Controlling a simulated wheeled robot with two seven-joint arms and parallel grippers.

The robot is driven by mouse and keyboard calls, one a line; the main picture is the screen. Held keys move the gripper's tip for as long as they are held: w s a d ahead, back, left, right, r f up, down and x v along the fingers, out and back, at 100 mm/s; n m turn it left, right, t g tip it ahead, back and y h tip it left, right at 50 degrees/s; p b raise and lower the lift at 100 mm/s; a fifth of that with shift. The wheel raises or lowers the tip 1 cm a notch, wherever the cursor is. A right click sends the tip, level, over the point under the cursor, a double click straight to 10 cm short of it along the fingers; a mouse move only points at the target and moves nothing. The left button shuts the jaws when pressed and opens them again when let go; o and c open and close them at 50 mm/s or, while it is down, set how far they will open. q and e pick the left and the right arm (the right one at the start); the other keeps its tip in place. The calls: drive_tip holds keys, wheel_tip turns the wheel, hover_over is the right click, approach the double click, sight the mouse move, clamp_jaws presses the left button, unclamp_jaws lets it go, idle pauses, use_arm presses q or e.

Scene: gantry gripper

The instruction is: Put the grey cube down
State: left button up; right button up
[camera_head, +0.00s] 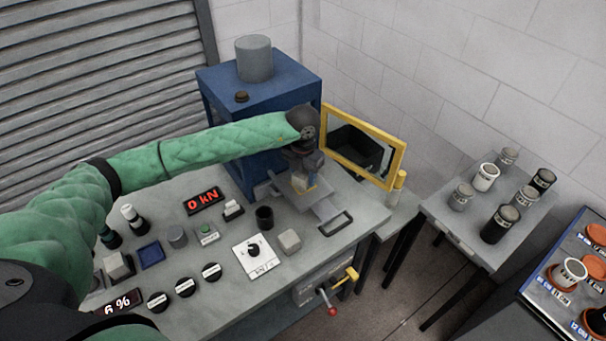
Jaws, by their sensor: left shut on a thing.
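My left arm reaches in from the left, and my left gripper (304,181) points down over a metal plate (318,204) in front of the blue press frame (259,85). The gripper is shut on a small pale grey cube, mostly hidden by the fingers. I cannot tell whether the held cube touches the plate. Another grey cube (289,240) sits on the bench top to the front. My right gripper is not in view.
A yellow-framed guard door (396,165) stands open right of the gripper. A black cup (264,217), a white dial panel (253,256) and several knobs crowd the bench (220,301). A side table (435,207) holds several lidded jars.

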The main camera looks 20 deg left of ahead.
sight(303, 173)
use_arm(q)
drive_tip(key=o, duration=1)
drive_tip(key=shift+c, duration=0.2)
drive_tip(key=shift+o, duration=1.1)
drive_tip(key=shift+r+p, duration=0.3)
drive_tip(key=shift+r, duration=0.05)
wheel_tip(303, 173, up, 4)
drive_tip(key=shift+r+p, duration=0.25)
drive_tip(key=shift+p, duration=0.15)
wheel_tip(303, 173, up, 7)
drive_tip(key=p, duration=0.1)
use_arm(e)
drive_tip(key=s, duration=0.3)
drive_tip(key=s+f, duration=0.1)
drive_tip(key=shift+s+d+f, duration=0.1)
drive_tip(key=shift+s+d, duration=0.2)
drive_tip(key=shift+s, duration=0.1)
